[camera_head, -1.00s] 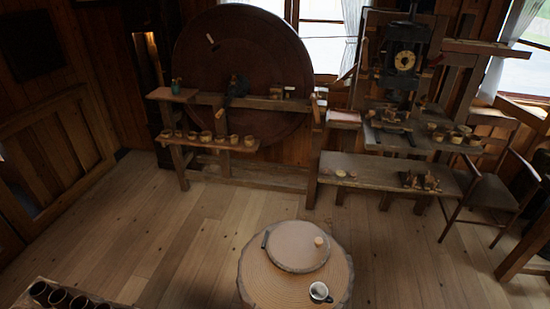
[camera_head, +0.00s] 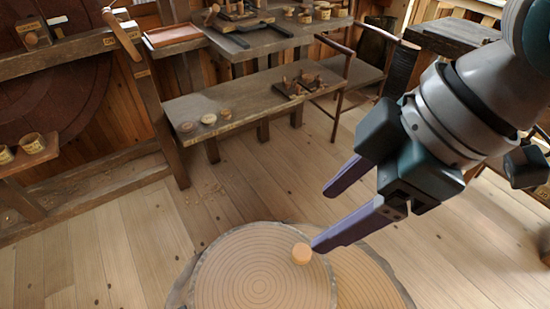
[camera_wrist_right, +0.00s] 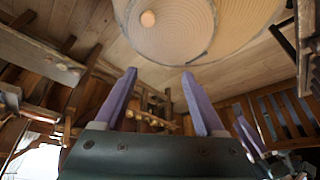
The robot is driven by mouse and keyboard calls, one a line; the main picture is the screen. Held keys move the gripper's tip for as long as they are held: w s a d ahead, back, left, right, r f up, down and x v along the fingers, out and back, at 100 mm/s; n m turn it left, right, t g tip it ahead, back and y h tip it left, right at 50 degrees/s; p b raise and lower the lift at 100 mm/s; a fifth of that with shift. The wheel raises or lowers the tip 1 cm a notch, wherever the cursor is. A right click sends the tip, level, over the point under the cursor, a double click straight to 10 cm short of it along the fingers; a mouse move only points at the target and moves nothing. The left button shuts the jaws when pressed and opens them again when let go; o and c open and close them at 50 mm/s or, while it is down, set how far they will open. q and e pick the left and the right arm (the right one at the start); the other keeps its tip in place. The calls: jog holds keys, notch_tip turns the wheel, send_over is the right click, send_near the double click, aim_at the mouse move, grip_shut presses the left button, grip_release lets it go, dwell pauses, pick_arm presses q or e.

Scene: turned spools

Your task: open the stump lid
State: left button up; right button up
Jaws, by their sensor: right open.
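The stump lid (camera_head: 250,285) is a pale wooden disc with growth rings and a bark edge, lying flat on the wider stump (camera_head: 368,282). A small round knob (camera_head: 301,254) stands near its rim; the knob also shows in the right wrist view (camera_wrist_right: 148,18). My right gripper (camera_head: 320,220) is open and empty, with one purple fingertip close beside the knob in the picture; I cannot tell whether they touch. In the right wrist view, a purple finger (camera_wrist_right: 250,136) at the right looks like my left gripper; its opening is unclear. The lid's near part is cut off.
A low bench (camera_head: 245,103) with small discs and a dark tray (camera_head: 298,84) stands behind the stump. A chair (camera_head: 350,75) is at the back right. Cups (camera_head: 32,143) sit on a shelf at the left. The floor left of the stump is clear.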

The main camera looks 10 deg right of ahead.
jog(key=b, duration=0.6)
send_near(302, 252)
jog(key=r, duration=0.2)
jog(key=shift+n+g, duration=0.3)
jog(key=shift+n, duration=0.1)
jog(key=x, duration=0.3)
jog(key=b+x, duration=0.1)
jog(key=x, duration=0.6)
jog(key=shift+w+d+f+b, duration=0.1)
jog(key=shift+d+f+b, duration=0.2)
jog(key=shift+b, duration=0.1)
pick_arm(q)
notch_tip(302, 252, down, 11)
jog(key=shift+s+d, duration=0.15)
jog(key=shift+d, duration=0.05)
jog(key=shift+f, duration=0.1)
pick_arm(e)
grip_shut()
pick_arm(q)
jog(key=shift+a, duration=0.1)
